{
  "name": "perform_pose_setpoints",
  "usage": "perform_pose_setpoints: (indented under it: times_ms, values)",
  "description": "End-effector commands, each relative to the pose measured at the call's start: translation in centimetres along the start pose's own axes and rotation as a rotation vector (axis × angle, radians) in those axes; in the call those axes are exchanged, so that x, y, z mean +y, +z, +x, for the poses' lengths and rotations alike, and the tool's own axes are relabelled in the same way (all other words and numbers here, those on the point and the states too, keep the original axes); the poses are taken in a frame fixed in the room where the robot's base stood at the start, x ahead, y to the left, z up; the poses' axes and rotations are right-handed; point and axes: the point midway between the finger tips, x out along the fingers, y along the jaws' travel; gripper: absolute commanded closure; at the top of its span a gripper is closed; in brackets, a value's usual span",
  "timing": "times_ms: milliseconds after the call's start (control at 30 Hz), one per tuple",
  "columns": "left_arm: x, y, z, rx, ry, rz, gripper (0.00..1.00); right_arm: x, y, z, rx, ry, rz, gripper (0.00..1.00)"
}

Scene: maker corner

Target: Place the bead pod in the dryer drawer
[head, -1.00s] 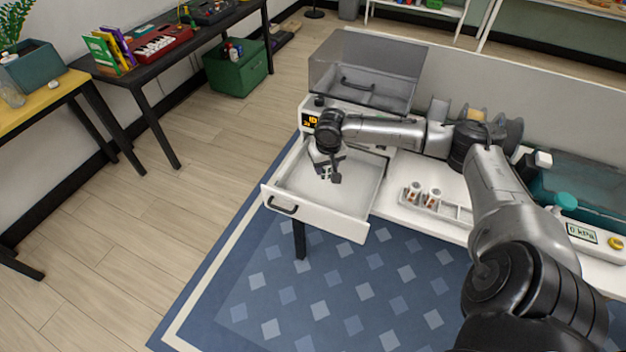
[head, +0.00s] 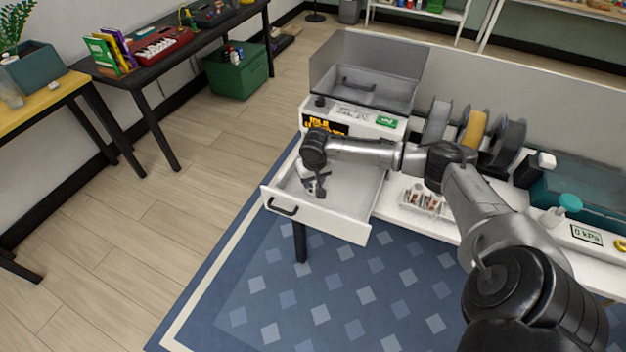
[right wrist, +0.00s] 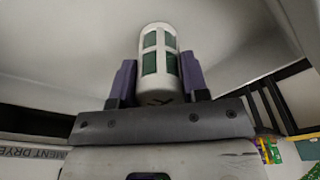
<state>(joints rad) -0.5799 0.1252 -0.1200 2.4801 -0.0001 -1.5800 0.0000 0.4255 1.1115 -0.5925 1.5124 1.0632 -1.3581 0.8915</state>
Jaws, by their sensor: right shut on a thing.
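The dryer drawer (head: 345,212) is pulled open, a white box with a black handle on its front. My right gripper (head: 316,190) is down inside the drawer, left of its middle. In the right wrist view, my right gripper (right wrist: 158,82) is shut on the bead pod (right wrist: 160,60), a white capsule with green windows, held between purple finger pads. The drawer's pale interior (right wrist: 230,45) lies beyond the pod. I cannot tell whether the pod touches the drawer floor. In the head view the pod is too small and hidden to make out. My left gripper is not in view.
The dryer (head: 355,118) has a grey transparent lid and stands behind the drawer. A white tray with small pods (head: 422,198) lies right of the drawer. Filament spools (head: 472,128) stand at the back. A teal-lidded box (head: 590,190) is at the right.

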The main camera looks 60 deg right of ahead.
Motion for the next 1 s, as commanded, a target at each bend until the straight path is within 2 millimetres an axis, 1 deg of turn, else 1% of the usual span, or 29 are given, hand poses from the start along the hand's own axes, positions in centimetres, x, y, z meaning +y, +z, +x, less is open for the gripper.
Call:
perform_pose_setpoints:
  times_ms: [233, 267, 500, 800, 867, 1000]
  values:
    - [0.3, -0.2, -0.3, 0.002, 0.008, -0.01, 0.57, 0.0, 0.0, 0.2, 0.0, -0.001, 0.0, 0.83]
    - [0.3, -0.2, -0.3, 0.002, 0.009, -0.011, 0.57, 0.0, 0.0, 0.2, 0.0, -0.001, 0.0, 0.57]
    - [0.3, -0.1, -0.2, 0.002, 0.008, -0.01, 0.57, 0.0, 0.0, 0.2, 0.0, -0.001, 0.0, 0.34]
    - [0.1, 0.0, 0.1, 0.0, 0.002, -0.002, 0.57, 0.0, 0.0, 0.1, 0.002, 0.0, 0.0, 0.33]
    - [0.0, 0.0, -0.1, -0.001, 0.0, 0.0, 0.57, 0.0, -0.1, -0.6, 0.002, -0.001, -0.001, 0.33]
    - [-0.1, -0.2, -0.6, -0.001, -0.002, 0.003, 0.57, 0.1, -0.1, -2.7, 0.003, -0.001, -0.001, 0.33]
